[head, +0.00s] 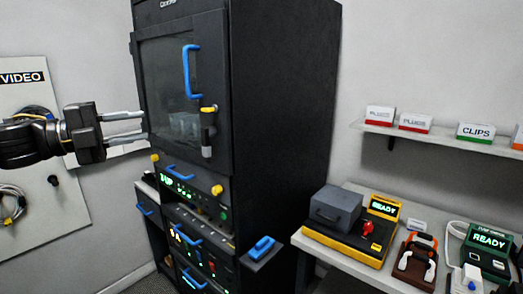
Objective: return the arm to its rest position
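My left gripper (144,126) comes in from the left at mid-height. Its two grey fingers point right and stand apart, with nothing visible between them. The fingertips overlap the left edge of the tall black cabinet (283,90) in the picture. I cannot tell whether they touch it. My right gripper is not in view.
The cabinet has a glass door with a blue handle (192,72) and lit rack units below. A white bench (313,243) at right holds a yellow-based device (345,240) and a green READY unit (488,240). A wall shelf (435,137) carries labelled boxes. A VIDEO board (62,215) hangs at left.

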